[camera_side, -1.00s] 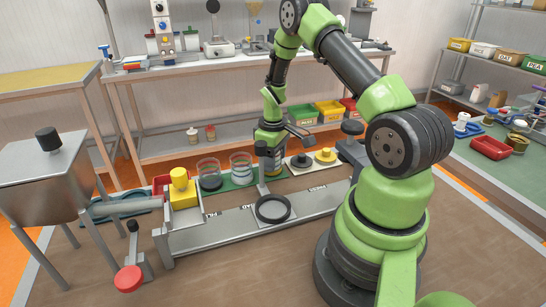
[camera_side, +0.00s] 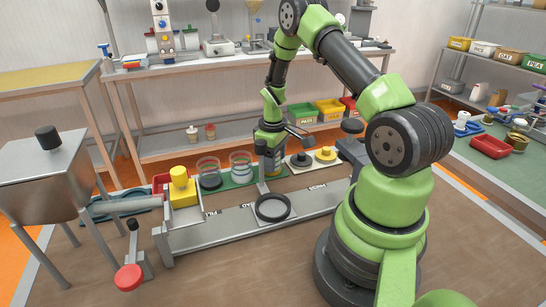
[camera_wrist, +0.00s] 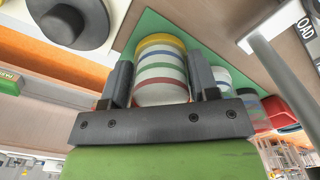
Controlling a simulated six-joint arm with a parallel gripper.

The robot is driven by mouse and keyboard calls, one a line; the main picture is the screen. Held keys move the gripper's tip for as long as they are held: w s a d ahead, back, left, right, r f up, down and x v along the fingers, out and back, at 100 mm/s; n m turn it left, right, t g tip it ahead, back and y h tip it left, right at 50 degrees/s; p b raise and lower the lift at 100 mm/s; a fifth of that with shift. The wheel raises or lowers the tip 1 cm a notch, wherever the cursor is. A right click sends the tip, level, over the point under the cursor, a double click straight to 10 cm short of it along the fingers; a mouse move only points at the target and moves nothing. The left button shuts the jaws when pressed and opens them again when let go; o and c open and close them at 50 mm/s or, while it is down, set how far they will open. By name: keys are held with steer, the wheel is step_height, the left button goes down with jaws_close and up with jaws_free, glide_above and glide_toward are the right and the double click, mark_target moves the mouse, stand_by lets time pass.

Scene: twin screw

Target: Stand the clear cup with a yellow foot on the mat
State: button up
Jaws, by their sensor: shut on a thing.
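My gripper (camera_wrist: 160,75) is shut on a clear cup (camera_wrist: 160,88) with coloured stripes and a yellow foot (camera_wrist: 160,42). One finger lies on each side of it in the wrist view. The foot end faces the green mat (camera_wrist: 140,28); whether it touches the mat I cannot tell. In the side view my gripper (camera_side: 269,148) is low over the right part of the green mat (camera_side: 228,184), with the cup (camera_side: 274,167) partly hidden by it. Two more clear cups stand to its left: one with a dark foot (camera_side: 209,175) and a striped one (camera_side: 241,171).
A pale board with a black knobbed disc (camera_side: 301,159) and a yellow knobbed disc (camera_side: 326,154) lies right of the mat. A yellow block (camera_side: 181,190) stands at the left. A black ring (camera_side: 272,207) and a thin upright post (camera_side: 262,178) are in front.

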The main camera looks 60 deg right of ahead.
stand_by(0.4)
steer(key=o, duration=1.3)
steer(key=shift+r, duration=3.55)
